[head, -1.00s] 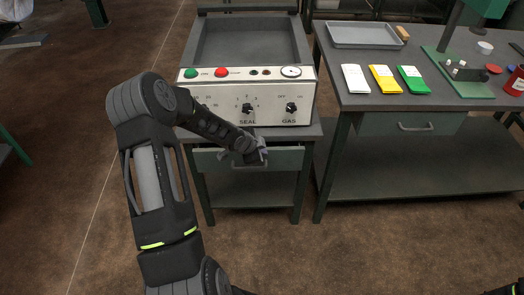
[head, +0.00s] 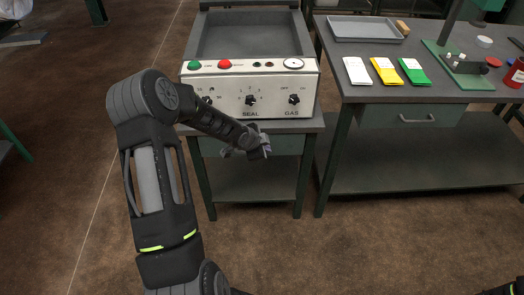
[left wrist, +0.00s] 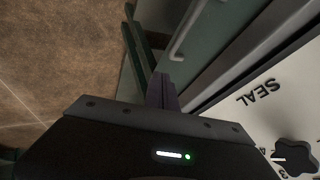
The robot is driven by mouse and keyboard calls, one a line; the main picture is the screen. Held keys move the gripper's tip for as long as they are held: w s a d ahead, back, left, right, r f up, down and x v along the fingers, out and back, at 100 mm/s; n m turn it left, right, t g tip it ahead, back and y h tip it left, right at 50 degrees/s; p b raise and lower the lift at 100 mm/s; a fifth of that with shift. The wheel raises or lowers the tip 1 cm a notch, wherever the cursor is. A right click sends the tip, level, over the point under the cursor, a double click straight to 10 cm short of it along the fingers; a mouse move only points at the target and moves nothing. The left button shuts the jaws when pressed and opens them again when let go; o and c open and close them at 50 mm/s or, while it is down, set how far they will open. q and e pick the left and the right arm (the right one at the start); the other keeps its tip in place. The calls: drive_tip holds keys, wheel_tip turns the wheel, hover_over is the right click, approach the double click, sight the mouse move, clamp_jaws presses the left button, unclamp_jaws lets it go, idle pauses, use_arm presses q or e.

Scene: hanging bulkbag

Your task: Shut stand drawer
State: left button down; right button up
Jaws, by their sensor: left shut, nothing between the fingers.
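The stand (head: 302,175) holds the sealing machine, and its green-grey drawer (head: 286,145) sits just under the top. The drawer front looks flush with the stand, with no open gap visible above it. My left gripper (head: 262,148) is shut and empty in front of the drawer, hiding its middle and handle in the head view. In the left wrist view the shut fingers (left wrist: 162,90) point at the drawer front (left wrist: 207,42), beside its handle (left wrist: 184,32). I cannot tell whether they touch it.
The sealing machine (head: 225,95) with knobs and buttons stands on the stand's top. A workbench (head: 430,180) with a closed-looking drawer (head: 375,114), a tray (head: 365,30) and colored packets stands to the right. The floor in front is clear.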

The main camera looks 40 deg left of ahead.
use_arm(q)
drive_tip(key=p+v, duration=0.3)
drive_tip(key=v, duration=0.6)
drive_tip(key=shift+a+r, duration=0.2)
drive_tip(key=shift+r, duration=0.2)
drive_tip(key=shift+s, duration=0.15)
drive_tip(key=s+d+f+n+g+h, duration=0.1)
drive_tip(key=s+d+f+n, duration=0.4)
drive_tip(key=d, duration=0.4)
drive_tip(key=s+d+f+n+g+h, duration=0.1)
drive_tip(key=s+d+f+n+h, duration=0.1)
drive_tip(key=d+f+n, duration=0.5)
drive_tip(key=s+d+f+g, duration=0.2)
drive_tip(key=s+d, duration=0.6)
drive_tip(key=d, duration=0.1)
drive_tip(key=s+d+f+g+h, duration=0.1)
drive_tip(key=s+d+f+g, duration=0.1)
drive_tip(key=s+d, duration=0.7)
drive_tip(key=shift+s+d+f+m+g, duration=0.2)
drive_tip(key=shift+d+f+m+g, duration=0.15)
drive_tip(key=shift+f, duration=0.5)
drive_tip(key=shift+a, duration=0.1)
